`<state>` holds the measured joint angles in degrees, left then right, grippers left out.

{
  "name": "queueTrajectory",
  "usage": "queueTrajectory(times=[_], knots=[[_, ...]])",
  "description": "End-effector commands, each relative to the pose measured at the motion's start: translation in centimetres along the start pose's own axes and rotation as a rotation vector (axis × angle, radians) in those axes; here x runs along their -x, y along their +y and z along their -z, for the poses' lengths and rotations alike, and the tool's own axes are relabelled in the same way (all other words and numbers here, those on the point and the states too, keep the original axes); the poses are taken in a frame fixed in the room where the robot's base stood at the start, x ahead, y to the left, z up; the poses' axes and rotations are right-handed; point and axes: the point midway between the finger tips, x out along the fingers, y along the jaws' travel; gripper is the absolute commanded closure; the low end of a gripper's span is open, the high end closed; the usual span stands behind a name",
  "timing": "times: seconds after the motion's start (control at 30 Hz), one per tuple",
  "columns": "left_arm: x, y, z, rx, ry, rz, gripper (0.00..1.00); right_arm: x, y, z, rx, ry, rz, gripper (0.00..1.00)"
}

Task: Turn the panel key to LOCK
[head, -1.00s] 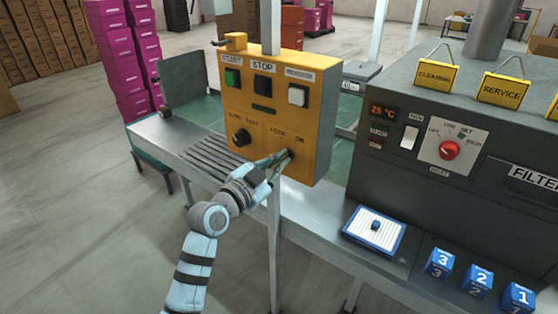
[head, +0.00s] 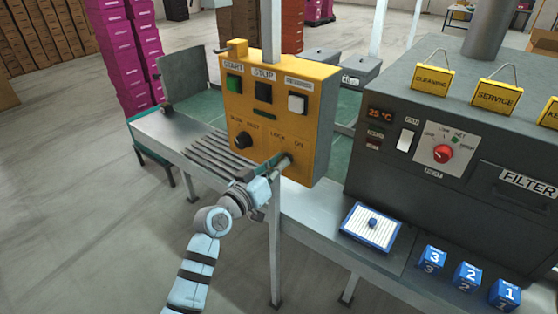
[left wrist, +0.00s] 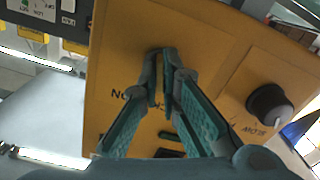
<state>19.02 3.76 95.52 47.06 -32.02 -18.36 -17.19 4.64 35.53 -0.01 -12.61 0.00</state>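The yellow control panel (head: 310,130) stands on a post, with LOCK and ON printed low on its right half. My left gripper (head: 280,162) is at the panel face just below these words. In the left wrist view its green fingers (left wrist: 162,58) come together at the yellow face (left wrist: 215,45), with a narrow dark gap between the tips. They appear shut on the panel key, which is almost wholly hidden by the fingertips. I cannot read which way the key points. My right gripper is not in view.
A black SLOW/FAST knob (head: 243,140) sits left of the key; it shows in the left wrist view (left wrist: 268,103). START (head: 233,83) and STOP (head: 263,93) buttons are above. The dark machine (head: 420,190) stands to the right. A metal bench (head: 315,215) runs below.

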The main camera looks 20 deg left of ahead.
Motion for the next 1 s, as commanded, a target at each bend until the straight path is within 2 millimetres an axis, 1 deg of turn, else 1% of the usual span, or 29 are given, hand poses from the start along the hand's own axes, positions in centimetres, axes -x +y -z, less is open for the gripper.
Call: queueTrajectory(times=[0.03, 0.2, 0.4, 0.63, 1.0], knots=[[0.02, 0.02, 0.04, 0.034, -0.003, 0.001, 1.00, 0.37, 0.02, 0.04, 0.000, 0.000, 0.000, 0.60], [0.02, 0.00, -0.01, 0.146, -0.004, 0.001, 1.00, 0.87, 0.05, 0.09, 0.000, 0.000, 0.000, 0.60], [0.02, -0.01, -0.06, 0.233, -0.003, 0.001, 1.00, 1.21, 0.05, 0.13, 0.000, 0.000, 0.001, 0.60], [0.02, -0.04, -0.10, 0.273, -0.002, 0.001, 1.00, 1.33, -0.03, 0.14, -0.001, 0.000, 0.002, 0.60], [0.02, -0.04, -0.13, 0.277, -0.002, 0.001, 1.00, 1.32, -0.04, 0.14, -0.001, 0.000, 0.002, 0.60]])
